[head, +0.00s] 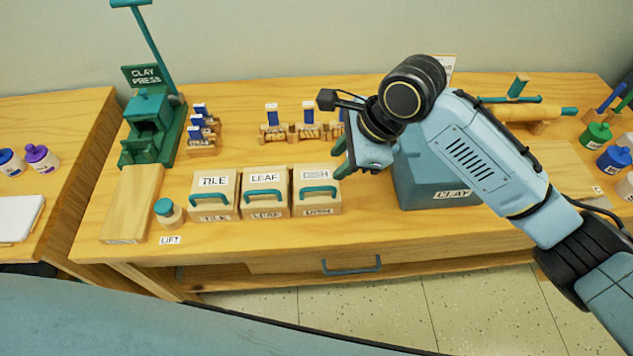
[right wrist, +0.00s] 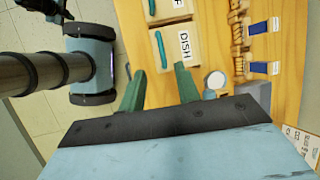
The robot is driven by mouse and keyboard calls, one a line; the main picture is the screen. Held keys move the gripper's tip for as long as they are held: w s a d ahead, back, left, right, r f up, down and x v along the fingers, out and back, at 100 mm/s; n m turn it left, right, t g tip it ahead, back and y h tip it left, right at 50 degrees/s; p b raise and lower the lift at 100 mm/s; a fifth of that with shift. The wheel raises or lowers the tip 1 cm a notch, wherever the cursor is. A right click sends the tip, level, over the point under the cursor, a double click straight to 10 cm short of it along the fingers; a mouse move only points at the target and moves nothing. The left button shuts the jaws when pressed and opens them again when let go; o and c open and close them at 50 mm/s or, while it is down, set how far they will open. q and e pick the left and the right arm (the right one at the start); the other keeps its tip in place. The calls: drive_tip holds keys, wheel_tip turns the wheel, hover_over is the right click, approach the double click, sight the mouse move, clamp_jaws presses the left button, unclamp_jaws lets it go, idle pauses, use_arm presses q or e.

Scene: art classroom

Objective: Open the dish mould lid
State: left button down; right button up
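The dish mould (head: 318,199) is a pale wooden box with a lid marked DISH and a teal handle (head: 318,190). It stands at the right end of a row of three moulds, and its lid looks shut. In the right wrist view the dish mould (right wrist: 178,60) and its handle (right wrist: 161,50) lie beyond my fingers. My right gripper (head: 339,160) is above the table at the mould's back right. Its green fingers (right wrist: 160,85) are apart with nothing between them, and they look clear of the handle. My left gripper is not in view.
The leaf mould (head: 264,197) and tile mould (head: 213,200) stand close on the left. A blue-grey clay bin (head: 420,180) is just right of the dish mould, under my right arm. Stamps (head: 308,125) stand behind. A green clay press (head: 150,130) is at the far left.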

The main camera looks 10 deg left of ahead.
sight(312, 188)
drive_tip(key=b+x, duration=0.2)
drive_tip(key=x, duration=0.9)
drive_tip(key=shift+a+f, duration=0.1)
drive_tip(key=shift+f, duration=0.15)
drive_tip(key=shift+c, duration=0.3)
clamp_jaws()
